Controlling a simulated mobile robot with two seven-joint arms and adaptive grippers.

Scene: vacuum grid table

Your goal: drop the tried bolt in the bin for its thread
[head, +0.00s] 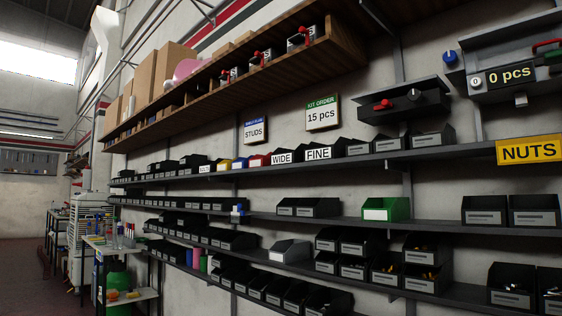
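No bolt can be made out on its own in the head view. A black bin labelled WIDE (282,157) and a black bin labelled FINE (318,153) stand side by side on the upper wall shelf, near the middle of the picture. Their insides are hidden from this low angle. Neither of my grippers is in view, so what they hold cannot be seen.
A green bin (386,209) and several black bins stand on the shelf below. A yellow NUTS sign (529,150) and a 0 pcs display (510,74) are at the right. A wooden shelf (330,62) juts out above. A cluttered side table (112,246) stands at the left.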

